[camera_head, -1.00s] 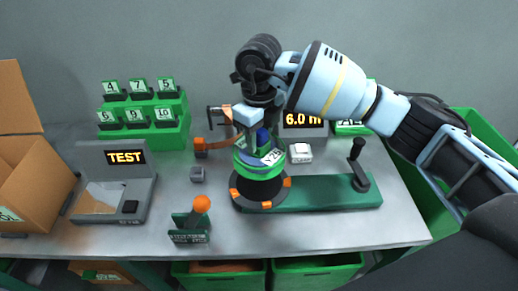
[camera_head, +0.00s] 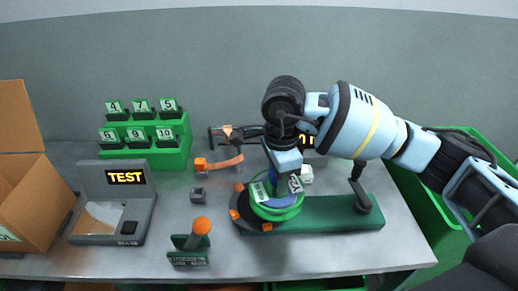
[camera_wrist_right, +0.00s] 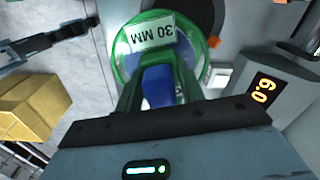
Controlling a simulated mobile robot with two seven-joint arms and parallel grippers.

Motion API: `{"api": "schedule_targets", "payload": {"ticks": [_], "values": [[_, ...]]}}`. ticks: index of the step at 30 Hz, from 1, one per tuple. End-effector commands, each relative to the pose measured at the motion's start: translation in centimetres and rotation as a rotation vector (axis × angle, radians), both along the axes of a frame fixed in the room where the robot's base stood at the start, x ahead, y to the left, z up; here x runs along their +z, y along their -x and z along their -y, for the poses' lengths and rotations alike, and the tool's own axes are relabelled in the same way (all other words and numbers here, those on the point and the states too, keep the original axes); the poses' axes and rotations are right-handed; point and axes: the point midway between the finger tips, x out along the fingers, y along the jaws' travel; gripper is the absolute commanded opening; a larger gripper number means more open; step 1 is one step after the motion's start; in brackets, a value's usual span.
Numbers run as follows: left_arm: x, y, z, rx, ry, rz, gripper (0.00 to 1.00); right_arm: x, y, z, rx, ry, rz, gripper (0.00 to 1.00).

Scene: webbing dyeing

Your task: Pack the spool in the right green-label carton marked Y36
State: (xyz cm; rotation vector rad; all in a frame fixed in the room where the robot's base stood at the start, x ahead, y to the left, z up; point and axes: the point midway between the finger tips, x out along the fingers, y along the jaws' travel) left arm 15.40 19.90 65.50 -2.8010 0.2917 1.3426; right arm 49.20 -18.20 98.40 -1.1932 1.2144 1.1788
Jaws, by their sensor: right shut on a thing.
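The spool (camera_head: 274,210) has green flanges and a blue winding. My right gripper (camera_head: 287,176) is shut on it over the winder's dark disc with orange blocks. The spool is tilted and off-centre to the right of the disc; the gap below it is hard to judge. In the right wrist view the spool (camera_wrist_right: 193,52) shows between the fingers of my gripper (camera_wrist_right: 158,88), with a white "30 MM" label. An open brown carton (camera_head: 30,205) with a green-edged label stands at the left edge; its marking is cut off. I cannot identify Y36. My left gripper is out of view.
The green winder base (camera_head: 335,215) with a black crank extends right. A grey TEST device (camera_head: 110,215), a green stepped rack (camera_head: 155,150) of numbered tags and a small stand with an orange ball (camera_head: 201,226) are on the bench. A green bin (camera_head: 425,200) is at the right.

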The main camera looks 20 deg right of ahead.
Motion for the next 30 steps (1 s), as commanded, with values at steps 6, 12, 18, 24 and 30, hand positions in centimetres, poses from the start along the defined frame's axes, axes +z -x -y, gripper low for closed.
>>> {"api": "schedule_targets", "payload": {"ticks": [6, 12, 18, 24, 30], "values": [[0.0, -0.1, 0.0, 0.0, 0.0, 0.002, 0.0, -0.8, 2.5, 0.9, 0.388, 0.005, 0.002, 0.0], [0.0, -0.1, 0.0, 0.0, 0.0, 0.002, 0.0, -1.5, 5.0, 1.6, 0.746, 0.009, 0.001, 0.0], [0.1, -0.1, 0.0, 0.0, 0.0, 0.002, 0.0, -2.1, 7.5, 2.3, 1.103, 0.012, -0.003, 0.0], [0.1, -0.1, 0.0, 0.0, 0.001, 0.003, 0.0, -2.5, 9.8, 2.9, 1.405, 0.011, -0.006, 0.0], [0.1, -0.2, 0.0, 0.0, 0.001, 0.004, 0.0, -2.7, 11.0, 3.2, 1.569, 0.009, -0.008, 0.0]]}}
